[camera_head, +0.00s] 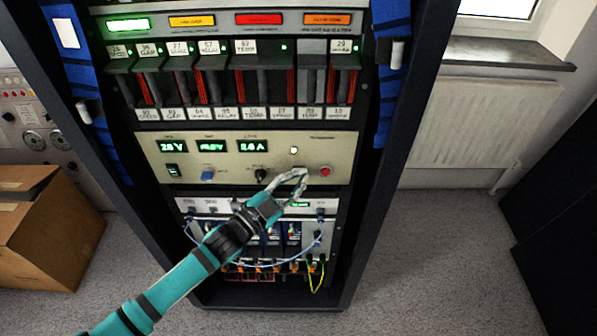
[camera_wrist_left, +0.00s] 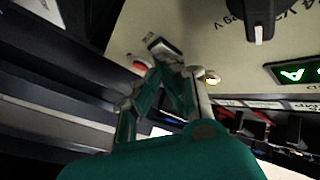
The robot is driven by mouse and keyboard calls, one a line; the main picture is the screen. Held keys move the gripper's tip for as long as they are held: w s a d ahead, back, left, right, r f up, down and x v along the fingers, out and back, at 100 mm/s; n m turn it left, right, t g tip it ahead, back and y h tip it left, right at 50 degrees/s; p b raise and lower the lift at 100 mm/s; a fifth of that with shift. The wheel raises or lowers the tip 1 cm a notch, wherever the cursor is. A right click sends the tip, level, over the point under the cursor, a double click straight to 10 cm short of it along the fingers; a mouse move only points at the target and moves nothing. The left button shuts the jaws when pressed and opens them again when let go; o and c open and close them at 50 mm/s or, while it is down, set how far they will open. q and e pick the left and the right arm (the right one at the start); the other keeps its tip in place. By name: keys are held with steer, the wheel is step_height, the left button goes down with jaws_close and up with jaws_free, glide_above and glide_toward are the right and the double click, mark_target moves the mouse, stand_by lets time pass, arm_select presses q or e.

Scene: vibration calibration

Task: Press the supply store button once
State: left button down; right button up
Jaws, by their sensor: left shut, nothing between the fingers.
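The supply is a beige panel (camera_head: 230,175) in the rack, with green readouts in its upper part. At its right side are a small white lit button (camera_head: 294,150) and a red button (camera_head: 325,171). In the left wrist view the red button (camera_wrist_left: 143,64), the lit button (camera_wrist_left: 212,79) and a grey rectangular piece (camera_wrist_left: 164,47) surround the fingertips. Labels are too small to tell which one is store. My left gripper (camera_head: 301,173) is shut and empty, its tips (camera_wrist_left: 172,63) close to the panel by the grey piece. Contact cannot be told. My right gripper is out of view.
A black knob (camera_head: 260,174) and a blue connector (camera_head: 207,175) sit left of the gripper on the panel. Below is a unit with looping cables (camera_head: 265,263). A cardboard box (camera_head: 45,225) stands at the left; the floor (camera_head: 430,270) on the right is clear.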

arm_select(q)
steer(key=shift+s, duration=0.1)
steer(key=shift+s+p, duration=0.45)
steer(key=shift+s, duration=0.25)
steer(key=s+p, duration=0.2)
steer(key=s, duration=0.3)
stand_by(0.9)
